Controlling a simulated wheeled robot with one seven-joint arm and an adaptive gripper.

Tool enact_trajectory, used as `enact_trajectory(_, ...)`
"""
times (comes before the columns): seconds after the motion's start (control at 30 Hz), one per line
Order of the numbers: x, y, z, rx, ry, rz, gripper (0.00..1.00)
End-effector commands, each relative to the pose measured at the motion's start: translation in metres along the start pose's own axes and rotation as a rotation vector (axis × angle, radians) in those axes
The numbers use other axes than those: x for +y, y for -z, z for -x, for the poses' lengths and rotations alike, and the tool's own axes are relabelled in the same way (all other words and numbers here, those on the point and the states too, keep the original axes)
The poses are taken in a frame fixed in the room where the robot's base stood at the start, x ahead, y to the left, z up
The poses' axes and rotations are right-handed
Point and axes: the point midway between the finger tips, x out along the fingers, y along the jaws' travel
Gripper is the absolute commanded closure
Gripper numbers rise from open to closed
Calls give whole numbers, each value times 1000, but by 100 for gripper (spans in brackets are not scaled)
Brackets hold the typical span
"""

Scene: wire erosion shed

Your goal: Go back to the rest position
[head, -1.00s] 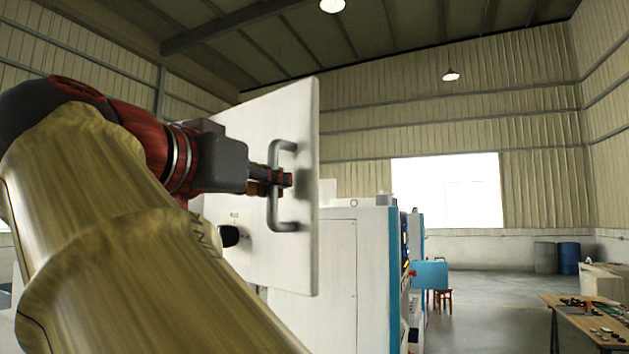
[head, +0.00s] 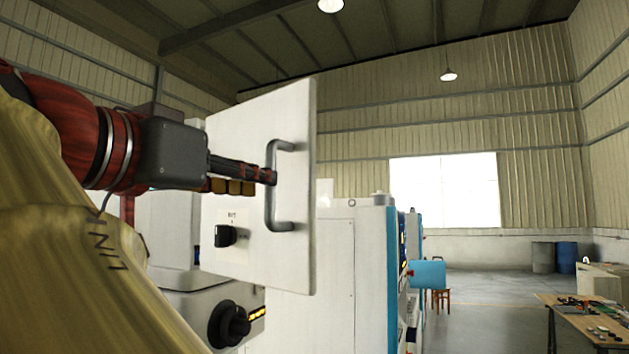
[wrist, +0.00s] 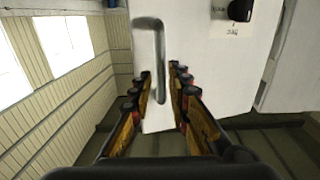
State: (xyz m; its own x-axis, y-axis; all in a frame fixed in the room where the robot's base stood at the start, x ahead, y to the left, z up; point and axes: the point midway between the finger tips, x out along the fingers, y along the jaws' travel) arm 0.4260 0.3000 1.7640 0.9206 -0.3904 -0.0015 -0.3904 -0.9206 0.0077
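A white door panel (head: 297,130) with a grey bar handle (head: 270,200) stands in the middle left of the head view. It also carries a black knob (head: 226,236) on a label. My gripper (head: 268,176) is level with the handle, its fingertips close to the bar. In the wrist view the two fingers are spread apart, so my gripper (wrist: 162,76) is open. The handle (wrist: 158,50) appears in line with the gap between the fingers, and I cannot tell whether it touches either one. Nothing is held.
White and blue machine cabinets (head: 325,275) stand behind the panel. A large black rotary knob (head: 229,324) is on the machine below it. A workbench (head: 580,315) with small items is at the lower right.

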Motion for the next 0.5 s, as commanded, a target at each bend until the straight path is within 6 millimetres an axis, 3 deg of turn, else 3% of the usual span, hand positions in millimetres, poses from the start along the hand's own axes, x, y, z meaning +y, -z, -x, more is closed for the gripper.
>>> enact_trajectory(0.2,0,0,21,-1,0,1,82)
enact_trajectory(0.5,0,0,23,0,-1,1,82)
